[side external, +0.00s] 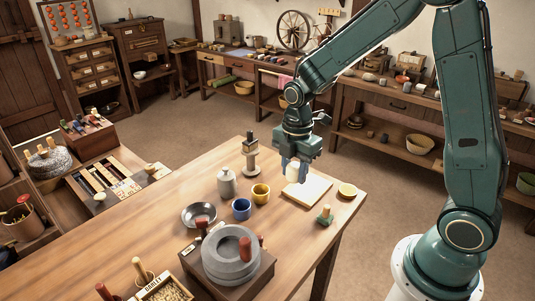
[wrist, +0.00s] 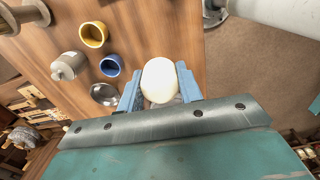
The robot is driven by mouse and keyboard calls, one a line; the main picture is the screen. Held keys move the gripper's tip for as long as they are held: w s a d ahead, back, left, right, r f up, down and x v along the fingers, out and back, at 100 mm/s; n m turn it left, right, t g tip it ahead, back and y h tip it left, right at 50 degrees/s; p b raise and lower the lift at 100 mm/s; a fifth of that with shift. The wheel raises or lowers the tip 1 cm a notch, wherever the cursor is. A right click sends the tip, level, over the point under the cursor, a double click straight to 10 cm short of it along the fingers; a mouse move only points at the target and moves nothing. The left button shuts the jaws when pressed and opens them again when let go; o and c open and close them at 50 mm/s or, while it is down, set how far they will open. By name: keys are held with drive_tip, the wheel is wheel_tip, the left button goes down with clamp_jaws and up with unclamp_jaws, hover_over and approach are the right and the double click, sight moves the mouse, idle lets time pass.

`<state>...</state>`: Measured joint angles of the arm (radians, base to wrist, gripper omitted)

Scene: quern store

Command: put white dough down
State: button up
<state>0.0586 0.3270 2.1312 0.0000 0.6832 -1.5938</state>
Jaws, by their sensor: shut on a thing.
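The white dough (side external: 293,172) is a pale round lump between the blue fingers of my gripper (side external: 291,174). In the wrist view the dough (wrist: 159,80) sits between both fingertips (wrist: 159,86), and my gripper is shut on it. A pale square board (side external: 309,191) lies on the table at the lower right of the dough in the side view. The dough is over or near the board's back left part; I cannot tell whether it touches. The board does not show in the wrist view.
On the wooden table (side external: 150,225) stand a blue cup (side external: 241,209), a yellow cup (side external: 261,193), a grey jar (side external: 227,184), a metal bowl (side external: 199,215) and a stone quern (side external: 228,262).

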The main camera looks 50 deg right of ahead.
drive_tip(key=s+d+m, duration=0.1)
drive_tip(key=d, duration=0.8)
drive_tip(key=m, duration=0.2)
hover_over(337, 206)
wheel_tip(337, 206, down, 16)
drive_tip(key=shift+d+r, duration=0.1)
idle(0.5)
drive_tip(key=shift+f, duration=1.95)
drive_tip(key=shift+f, duration=0.15)
drive_tip(key=o, duration=1)
